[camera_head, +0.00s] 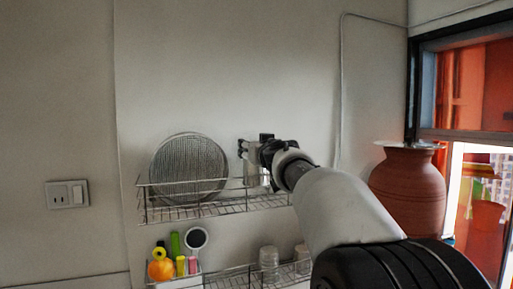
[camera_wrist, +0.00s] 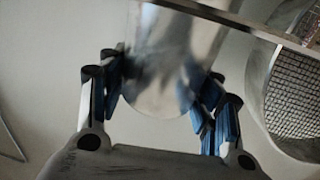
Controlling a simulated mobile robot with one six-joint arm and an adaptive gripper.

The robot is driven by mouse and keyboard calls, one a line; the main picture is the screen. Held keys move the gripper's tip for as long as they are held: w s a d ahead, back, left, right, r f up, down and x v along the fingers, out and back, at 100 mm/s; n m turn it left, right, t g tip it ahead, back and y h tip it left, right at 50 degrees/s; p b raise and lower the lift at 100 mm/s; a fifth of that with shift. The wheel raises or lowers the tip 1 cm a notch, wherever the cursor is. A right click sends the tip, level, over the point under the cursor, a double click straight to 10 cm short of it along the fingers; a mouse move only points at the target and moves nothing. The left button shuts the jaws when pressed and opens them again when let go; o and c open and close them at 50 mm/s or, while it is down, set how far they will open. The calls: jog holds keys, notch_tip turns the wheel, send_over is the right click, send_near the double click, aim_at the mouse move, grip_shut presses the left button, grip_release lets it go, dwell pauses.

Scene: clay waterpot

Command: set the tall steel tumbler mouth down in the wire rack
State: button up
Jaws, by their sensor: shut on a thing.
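The tall steel tumbler (camera_head: 251,172) shows as a silvery shape below my gripper (camera_head: 258,149) in the head view, partly hidden by the gripper. In the wrist view my gripper (camera_wrist: 160,82) is shut on the tumbler (camera_wrist: 162,45), with blue-padded fingers on both sides of it. Its rounded end lies between the fingers; I cannot tell which end is the mouth. The wire rack (camera_head: 207,209) is on the wall, and the tumbler is at its right part. A rack rail (camera_wrist: 245,22) crosses near the tumbler in the wrist view. Contact with the rack floor is not clear.
A round mesh sieve (camera_head: 187,170) stands in the rack's left part, also in the wrist view (camera_wrist: 295,105). A lower shelf holds glasses (camera_head: 269,262) and a bin with an orange (camera_head: 160,270). A clay pot (camera_head: 407,185) stands right of my arm.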

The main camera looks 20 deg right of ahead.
jog(key=shift+f+b, duration=1.95)
jog(key=shift+f, duration=0.5)
jog(key=shift+f, duration=0.15)
jog(key=o, duration=1.3)
jog(key=shift+f, duration=0.15)
jog(key=shift+c, duration=0.2)
jog(key=shift+w+d, duration=0.1)
jog(key=shift+f, duration=0.25)
jog(key=s+a+r, duration=0.1)
jog(key=s, duration=1.1)
jog(key=shift+a+r, duration=0.2)
jog(key=shift+a, duration=0.1)
jog(key=shift+s, duration=0.2)
